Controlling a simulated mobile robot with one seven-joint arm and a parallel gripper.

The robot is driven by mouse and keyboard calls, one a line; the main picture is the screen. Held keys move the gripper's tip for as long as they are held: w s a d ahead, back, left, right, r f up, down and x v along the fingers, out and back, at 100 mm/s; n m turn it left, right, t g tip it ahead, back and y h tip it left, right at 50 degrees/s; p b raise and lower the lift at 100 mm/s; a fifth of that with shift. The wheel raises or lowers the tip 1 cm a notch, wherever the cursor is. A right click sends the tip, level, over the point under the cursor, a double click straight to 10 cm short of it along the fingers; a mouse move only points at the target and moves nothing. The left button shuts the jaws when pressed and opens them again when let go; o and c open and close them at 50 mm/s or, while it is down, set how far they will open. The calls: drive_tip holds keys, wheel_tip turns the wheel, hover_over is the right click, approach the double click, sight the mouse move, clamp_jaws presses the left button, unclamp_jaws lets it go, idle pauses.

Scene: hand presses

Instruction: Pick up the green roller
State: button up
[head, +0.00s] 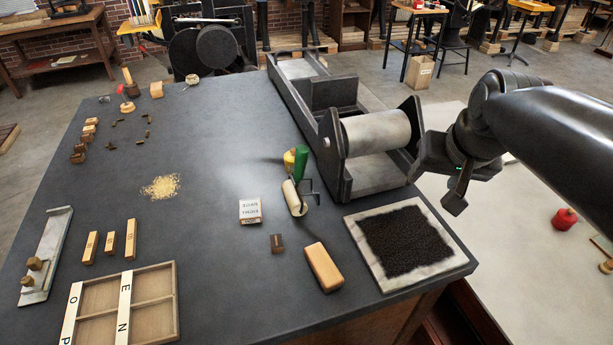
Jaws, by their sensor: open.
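The green roller stands on the dark table, left of the large press. Its green handle (301,162) points away from me, and a pale cylinder (294,198) with a thin dark frame lies at its near end. A yellow piece (289,161) shows close beside the green handle; I cannot tell whether it belongs to another roller. My gripper (456,188) is open and empty. It hangs past the table's right side, to the right of the press and well apart from the roller.
The press (375,133) with its big pale cylinder stands between my gripper and the roller. A black inked slab (361,225) lies in front of it. A wooden block (323,266), a small dark block (277,243) and a labelled box (250,211) lie near the roller. The table's middle is mostly clear.

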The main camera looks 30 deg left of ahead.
drive_tip(key=w+a+f+n+g+y, duration=0.15)
drive_tip(key=w+a, duration=0.25)
drive_tip(key=a, duration=0.9)
drive_tip(key=n, duration=0.2)
approach(299, 161)
drive_tip(key=shift+w+a+f+g+y, duration=0.1)
drive_tip(key=shift+w+f+g+y, duration=0.15)
drive_tip(key=shift+w, duration=0.3)
drive_tip(key=shift+w+f+g, duration=0.1)
drive_tip(key=shift+w+f, duration=0.25)
drive_tip(key=shift+w, duration=0.15)
drive_tip(key=x, duration=0.4)
drive_tip(key=shift+a+f, duration=0.25)
drive_tip(key=shift+f, duration=0.05)
drive_tip(key=shift+x, duration=3.15)
drive_tip(key=shift+w+r, duration=0.1)
drive_tip(key=shift+w, duration=0.05)
drive_tip(key=shift+d, duration=0.1)
drive_tip(key=shift+c, duration=0.2)
clamp_jaws()
